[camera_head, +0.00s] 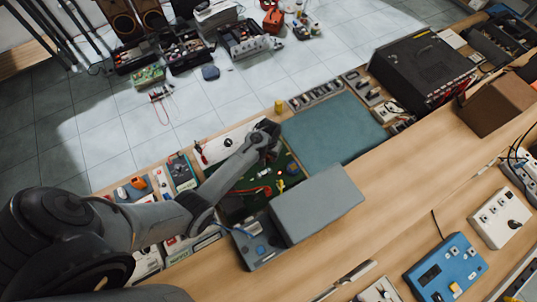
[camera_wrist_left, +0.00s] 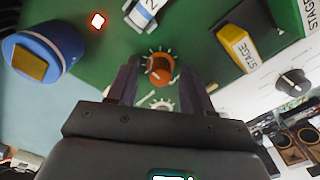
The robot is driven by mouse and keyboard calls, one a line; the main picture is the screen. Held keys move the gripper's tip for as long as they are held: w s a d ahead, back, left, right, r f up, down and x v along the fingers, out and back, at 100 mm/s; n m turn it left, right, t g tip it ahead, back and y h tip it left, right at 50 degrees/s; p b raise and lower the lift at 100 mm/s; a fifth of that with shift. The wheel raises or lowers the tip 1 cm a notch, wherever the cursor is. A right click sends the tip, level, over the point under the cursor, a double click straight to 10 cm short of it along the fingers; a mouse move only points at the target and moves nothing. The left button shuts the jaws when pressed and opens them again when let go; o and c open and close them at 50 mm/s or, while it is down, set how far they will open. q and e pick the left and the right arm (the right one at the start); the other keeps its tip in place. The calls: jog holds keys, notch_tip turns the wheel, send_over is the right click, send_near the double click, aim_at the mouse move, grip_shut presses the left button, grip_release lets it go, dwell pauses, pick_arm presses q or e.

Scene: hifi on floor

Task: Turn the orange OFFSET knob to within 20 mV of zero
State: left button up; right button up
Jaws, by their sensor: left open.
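The orange OFFSET knob (camera_wrist_left: 159,69) stands on a green circuit board (camera_wrist_left: 100,50) in the left wrist view, with a printed scale around it. My left gripper (camera_wrist_left: 160,90) is open, with one dark finger on each side of the knob's near edge. I cannot tell whether the fingers touch the knob. In the head view my left gripper (camera_head: 268,135) is over the far end of the green board (camera_head: 290,188), and the knob is not clear there. A white knob (camera_wrist_left: 162,104) shows between the fingers, partly hidden by the gripper. No voltage reading is legible. My right gripper is not in view.
On the board are a blue cylinder (camera_wrist_left: 48,50), a lit red lamp (camera_wrist_left: 98,20) and a yellow STAGE block (camera_wrist_left: 238,48). A white panel with a black knob (camera_wrist_left: 293,82) lies beside it. A grey box (camera_head: 318,203) stands near the board; a teal mat (camera_head: 335,132) is clear.

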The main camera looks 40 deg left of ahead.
pick_arm(q)
jog(key=shift+f, duration=0.2)
grip_shut()
dwell(0.4)
